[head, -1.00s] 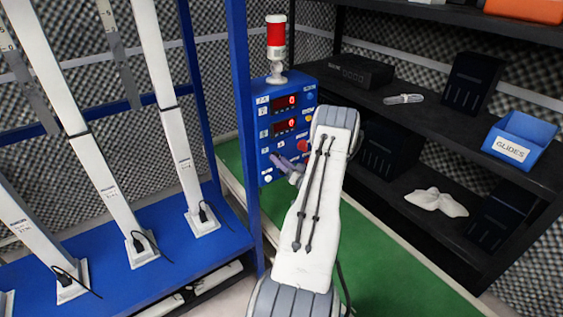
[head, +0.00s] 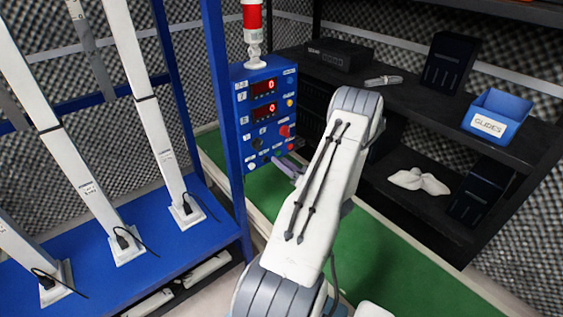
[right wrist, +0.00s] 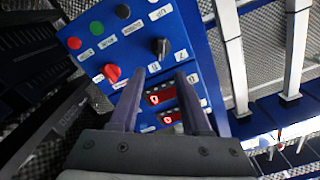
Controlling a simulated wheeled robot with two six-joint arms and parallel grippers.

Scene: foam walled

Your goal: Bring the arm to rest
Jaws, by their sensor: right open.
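My right arm (head: 322,195) reaches forward from the bottom of the head view toward the blue control box. My right gripper (head: 288,166) is partly hidden behind the arm, with its purple-grey fingers showing beside the lower right of the box. In the right wrist view the right gripper (right wrist: 154,92) is open, with nothing between its fingers. The control box (head: 244,115) has two red displays, a red button (head: 284,131) and several knobs and buttons. It also shows in the right wrist view (right wrist: 140,93), beyond the fingertips; whether they touch it I cannot tell. My left gripper is not in view.
A red-and-white signal lamp (head: 253,30) stands on the box. A blue frame with white columns (head: 155,120) fills the left. Dark shelves (head: 420,105) on the right hold a blue GLIDES bin (head: 497,115) and a white cloth (head: 419,181). Green floor (head: 375,255) lies between.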

